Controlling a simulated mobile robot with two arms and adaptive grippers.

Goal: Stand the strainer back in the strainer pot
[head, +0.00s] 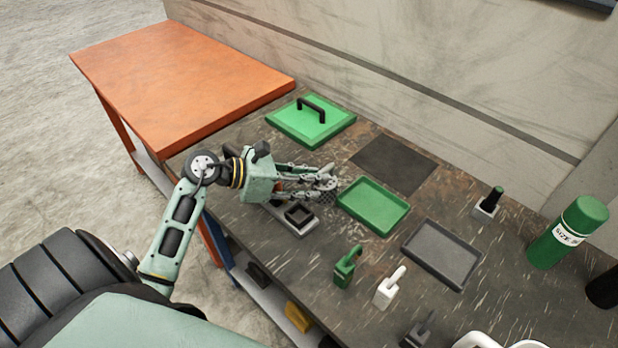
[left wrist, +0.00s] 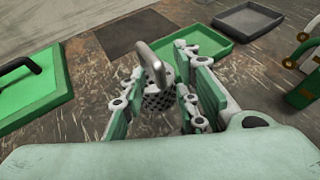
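The strainer (left wrist: 158,98) shows in the left wrist view as a perforated metal basket with a curved grey handle, between the fingers of my left gripper (left wrist: 160,92). In the head view the left gripper (head: 326,180) reaches in low over the bench, and the strainer's dark mesh (head: 328,194) shows at its fingertips. The fingers stand apart on either side of the strainer, and I see no clear contact. A square black-rimmed holder on a light base (head: 299,214), possibly the strainer pot, stands just below the gripper, partly hidden by it. My right gripper is not in view.
A green tray (head: 374,205) lies right of the gripper, with a grey tray (head: 441,254) beyond. A green lid (head: 311,121) lies behind. Small green (head: 346,268) and white (head: 388,289) handled blocks stand in front. A green canister (head: 568,232) stands far right.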

